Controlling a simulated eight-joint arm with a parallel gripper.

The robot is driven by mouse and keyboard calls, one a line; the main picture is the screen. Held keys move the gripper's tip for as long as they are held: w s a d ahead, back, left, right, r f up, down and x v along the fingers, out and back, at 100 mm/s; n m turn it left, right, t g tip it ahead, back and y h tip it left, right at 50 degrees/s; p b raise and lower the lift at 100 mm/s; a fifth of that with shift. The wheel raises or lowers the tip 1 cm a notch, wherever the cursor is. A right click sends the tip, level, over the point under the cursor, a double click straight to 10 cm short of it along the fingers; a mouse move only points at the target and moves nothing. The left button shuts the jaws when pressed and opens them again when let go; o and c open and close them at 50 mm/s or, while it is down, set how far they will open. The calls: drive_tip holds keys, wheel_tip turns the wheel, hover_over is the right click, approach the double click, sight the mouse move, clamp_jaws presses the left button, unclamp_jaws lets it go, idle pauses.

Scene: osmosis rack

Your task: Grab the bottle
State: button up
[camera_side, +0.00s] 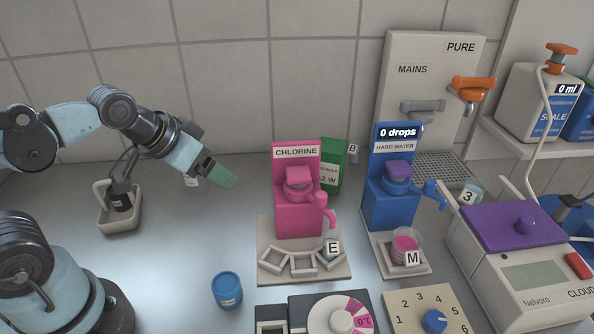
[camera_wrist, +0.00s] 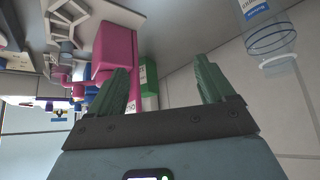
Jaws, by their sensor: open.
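A clear bottle (camera_wrist: 272,40) with a blue-and-white label shows at the upper right of the wrist view, partly cut off by the top edge. It is outside my gripper's fingers, to their right in that view. In the side view, a small pale piece just behind my wrist may be this bottle, but most of it is hidden, so I cannot tell. My gripper (camera_wrist: 163,72) is open, with two green fingers apart and nothing between them. In the side view, my gripper (camera_side: 222,176) is above the table, left of the pink chlorine dispenser (camera_side: 297,205).
A blue jar (camera_side: 227,291) stands at the front. A green box (camera_side: 332,165) is behind the pink dispenser. A blue hard water dispenser (camera_side: 388,205) and a purple-lidded machine (camera_side: 510,227) stand to the right. A white tray (camera_side: 133,215) is at left. The table between tray and pink dispenser is mostly clear.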

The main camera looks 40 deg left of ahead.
drive_tip(key=shift+c, duration=0.9)
wheel_tip(320, 180, up, 11)
drive_tip(key=a+m+t+h, duration=0.35)
drive_tip(key=a+t, duration=0.25)
drive_tip(key=a, duration=1.2)
wheel_tip(320, 180, down, 10)
drive_tip(key=w, duration=0.1)
drive_tip(key=shift+d+x, duration=0.15)
drive_tip(key=shift+x, duration=1.75)
drive_tip(key=shift+d+x, duration=0.15)
drive_tip(key=shift+x, duration=1.75)
drive_tip(key=shift+s+f, duration=0.15)
